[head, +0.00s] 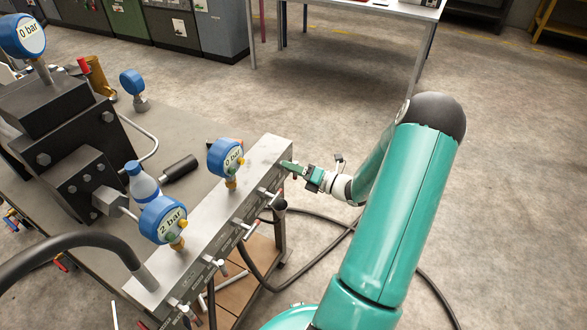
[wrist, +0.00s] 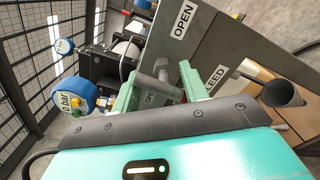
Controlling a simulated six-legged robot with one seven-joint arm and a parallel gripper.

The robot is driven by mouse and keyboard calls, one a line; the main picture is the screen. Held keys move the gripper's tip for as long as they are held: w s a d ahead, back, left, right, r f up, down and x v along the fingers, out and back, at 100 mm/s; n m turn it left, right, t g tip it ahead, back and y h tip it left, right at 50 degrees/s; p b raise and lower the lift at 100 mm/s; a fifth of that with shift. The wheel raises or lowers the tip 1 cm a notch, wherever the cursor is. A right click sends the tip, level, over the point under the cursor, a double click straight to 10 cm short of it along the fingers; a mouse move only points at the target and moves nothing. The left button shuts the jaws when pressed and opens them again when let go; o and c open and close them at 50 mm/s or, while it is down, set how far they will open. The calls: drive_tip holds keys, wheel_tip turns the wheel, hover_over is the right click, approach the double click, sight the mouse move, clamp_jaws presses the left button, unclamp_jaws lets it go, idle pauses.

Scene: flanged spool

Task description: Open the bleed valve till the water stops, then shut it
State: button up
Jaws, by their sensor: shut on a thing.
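My gripper (head: 288,166) is at the far right end of the grey manifold block (head: 205,230) in the head view. In the wrist view its two green fingers (wrist: 160,88) are closed around a grey valve handle (wrist: 159,74) beside a label (wrist: 215,75) that partly reads "EED", its start covered by a finger. An "OPEN" label (wrist: 182,20) is on the grey face above. In the head view the handle is hidden by my gripper. I cannot make out any running water in either view.
Gauges on the block read 0 bar (head: 226,158) and 2 bar (head: 163,220). A dark funnel (wrist: 284,94) is right of the fingers. Other valve handles (head: 245,229) stick out along the block's front. A black hose (head: 330,236) lies on the floor; open floor lies right.

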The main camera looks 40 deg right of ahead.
drive_tip(key=shift+a+f, duration=0.2)
drive_tip(key=shift+a, duration=0.2)
drive_tip(key=o, duration=0.9)
drive_tip(key=shift+d, duration=0.1)
drive_tip(key=v, duration=1.4)
drive_tip(key=shift+r, duration=0.15)
drive_tip(key=shift+w, duration=0.1)
